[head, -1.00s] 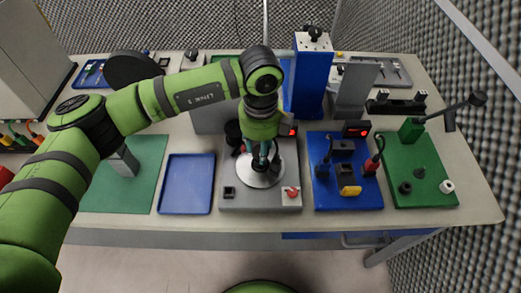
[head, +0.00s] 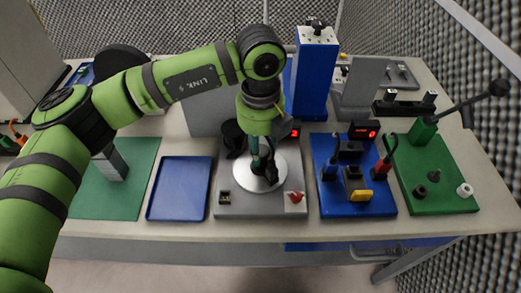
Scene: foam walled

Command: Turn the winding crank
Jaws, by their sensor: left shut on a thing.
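The winding station is a grey base (head: 255,207) in the middle of the bench, with a pale round disc (head: 247,178) on top. My left gripper (head: 267,174) points down over this disc from above. It is shut on what appears to be the handle of the winding crank, which the fingers mostly hide. The crank's exact angle cannot be told. A small red-lit display (head: 295,133) shows behind the gripper. My right gripper is not in view.
A red knob (head: 295,198) sits at the base's front right corner. A blue tray (head: 180,190) lies left. A blue board (head: 353,205) with plugs and a green board (head: 440,200) with a long lever lie right. A tall blue block (head: 314,75) stands behind.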

